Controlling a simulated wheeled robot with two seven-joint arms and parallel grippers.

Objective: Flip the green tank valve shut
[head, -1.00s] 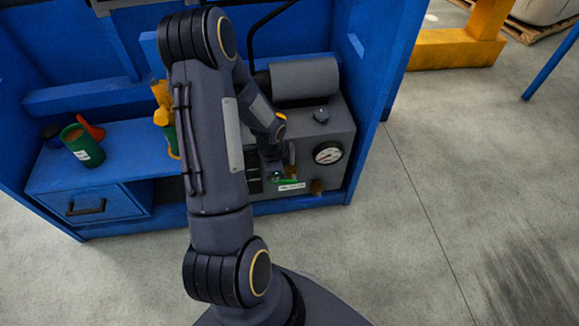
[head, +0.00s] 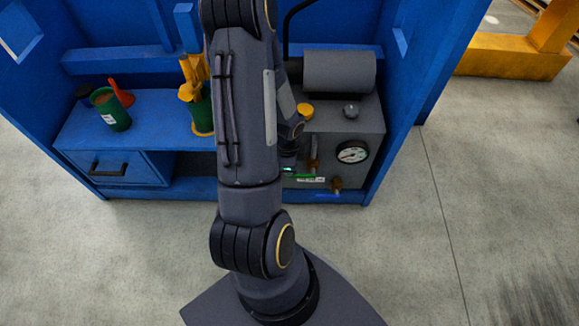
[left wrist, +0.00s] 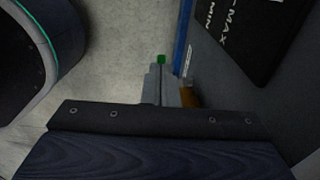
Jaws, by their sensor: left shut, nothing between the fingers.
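The green valve handle (left wrist: 160,59) shows as a small green tip just beyond my left fingertips in the left wrist view. I cannot tell whether the fingers touch it. In the head view, a small green strip (head: 309,180) shows low on the front of the grey tank unit (head: 342,124), beside a white label; the arm hides part of this area. My left gripper (left wrist: 160,78) is shut and empty, pointing at the valve area. In the head view its fingers are mostly hidden behind my own forearm. My right gripper is not in view.
A pressure gauge (head: 352,152) and a brass fitting (head: 336,184) sit on the unit right of the gripper.

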